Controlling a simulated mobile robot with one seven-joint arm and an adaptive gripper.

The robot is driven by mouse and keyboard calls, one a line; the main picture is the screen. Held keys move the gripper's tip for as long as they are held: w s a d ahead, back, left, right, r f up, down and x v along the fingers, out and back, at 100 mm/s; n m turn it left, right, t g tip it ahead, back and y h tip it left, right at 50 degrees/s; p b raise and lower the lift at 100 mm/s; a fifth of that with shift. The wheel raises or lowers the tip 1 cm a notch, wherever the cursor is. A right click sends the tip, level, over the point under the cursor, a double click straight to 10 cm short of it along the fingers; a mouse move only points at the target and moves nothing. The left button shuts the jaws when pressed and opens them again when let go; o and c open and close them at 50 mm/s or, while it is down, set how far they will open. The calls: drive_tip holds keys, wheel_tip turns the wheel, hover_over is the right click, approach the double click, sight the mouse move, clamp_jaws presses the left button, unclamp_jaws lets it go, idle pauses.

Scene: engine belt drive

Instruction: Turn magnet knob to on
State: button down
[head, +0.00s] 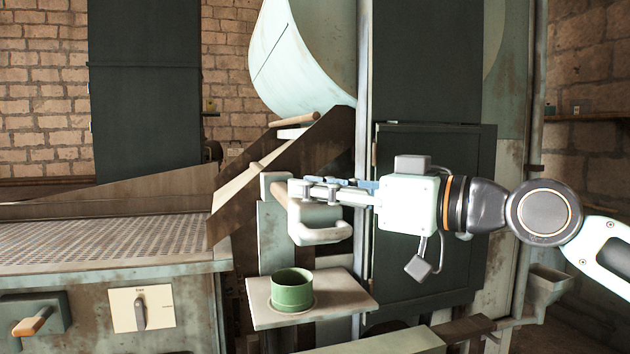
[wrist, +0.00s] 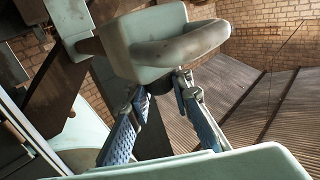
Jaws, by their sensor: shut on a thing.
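A pale worn block with a looped handle (head: 322,232) is mounted on a grey post beside the machine's upright. My gripper (head: 300,190) reaches in from the right, with its fingers shut at the top of this block. In the wrist view, the block (wrist: 150,58) fills the upper middle, and my fingers (wrist: 160,84) close together at its near edge. The exact contact is partly hidden. A dark dial knob (head: 140,312) stands upright on a white plate at the lower left, apart from my gripper. Its lettering is too small to read, and I cannot tell which is the magnet knob.
A green cup (head: 292,289) stands on a small shelf (head: 345,297) below my gripper. A perforated table (head: 100,240) lies at the left, with a wooden-handled lever (head: 33,322) in front. A dark cabinet (head: 430,220) stands behind my wrist.

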drive_tip(key=shift+a+f+n+g+y, duration=0.1)
drive_tip(key=shift+n+g+y, duration=0.3)
drive_tip(key=shift+n+g, duration=0.3)
drive_tip(key=c, duration=1.7)
unclamp_jaws()
drive_tip(key=v, duration=1.2)
